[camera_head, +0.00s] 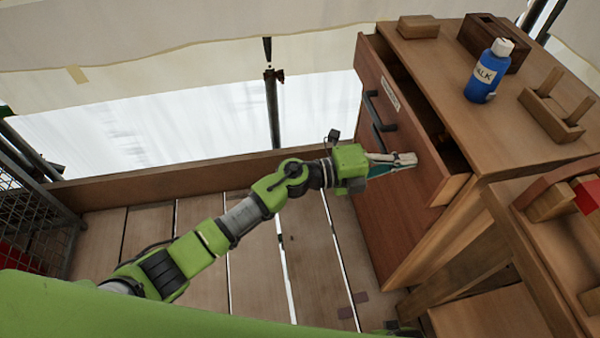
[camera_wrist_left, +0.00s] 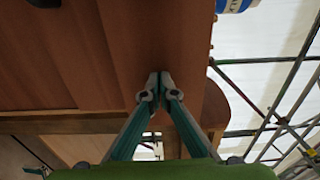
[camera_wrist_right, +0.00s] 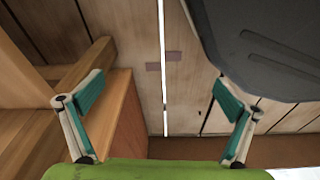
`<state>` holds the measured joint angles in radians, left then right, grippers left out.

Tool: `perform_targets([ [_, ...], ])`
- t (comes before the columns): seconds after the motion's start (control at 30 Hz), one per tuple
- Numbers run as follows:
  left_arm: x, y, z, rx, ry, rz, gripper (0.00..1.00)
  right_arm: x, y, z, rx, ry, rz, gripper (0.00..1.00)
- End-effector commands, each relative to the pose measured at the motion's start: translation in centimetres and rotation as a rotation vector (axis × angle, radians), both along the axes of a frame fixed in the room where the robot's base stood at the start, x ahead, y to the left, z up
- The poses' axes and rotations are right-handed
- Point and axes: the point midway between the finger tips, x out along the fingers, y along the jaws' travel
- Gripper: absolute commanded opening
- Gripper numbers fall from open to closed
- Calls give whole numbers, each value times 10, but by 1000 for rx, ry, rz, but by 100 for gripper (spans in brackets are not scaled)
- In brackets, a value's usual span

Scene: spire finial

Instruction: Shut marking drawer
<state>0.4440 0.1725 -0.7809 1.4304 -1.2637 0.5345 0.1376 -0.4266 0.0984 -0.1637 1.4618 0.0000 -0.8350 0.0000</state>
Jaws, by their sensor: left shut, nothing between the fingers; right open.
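The marking drawer (camera_head: 414,122) is the top drawer of the wooden cabinet (camera_head: 500,135). It stands partly open, with a dark gap behind its front panel. Its front carries a small pale label and a dark handle (camera_head: 380,110). My left gripper (camera_head: 411,159) is shut and empty, with its fingertips at the drawer front, right of the handle. In the left wrist view the closed fingertips (camera_wrist_left: 160,80) are against or very close to the brown panel; I cannot tell if they touch. My right gripper (camera_wrist_right: 160,100) is open and empty over the floor, beside wooden furniture.
A blue chalk bottle (camera_head: 488,72), a wood block (camera_head: 418,27) and wooden holders (camera_head: 555,107) stand on the cabinet top. A wooden bench (camera_head: 560,260) is at the right. A mesh crate (camera_head: 35,215) stands at the left. The plank floor (camera_head: 260,270) between is mostly clear.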

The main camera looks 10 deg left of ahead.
Motion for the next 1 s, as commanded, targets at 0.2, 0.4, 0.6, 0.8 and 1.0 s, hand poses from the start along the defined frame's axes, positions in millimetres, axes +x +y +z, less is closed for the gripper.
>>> perform_targets([
  [0.2, 11, -33, 0, -1, -1, 0, 0, 4, 1, 5, 1, -3, -1, 100],
  [0.4, 15, -47, -1, 0, 1, 0, 0, 8, 1, 9, 1, -8, -2, 100],
  [0.6, 16, -51, 0, -2, -1, 0, 0, 8, 0, 10, -1, -5, -2, 100],
  [0.8, 16, -51, 2, -3, -2, 1, 0, 8, 0, 10, 0, -6, -2, 100],
  [1.0, 18, -49, 2, -3, -2, 2, 0, 9, 1, 11, 0, -9, -2, 100],
])
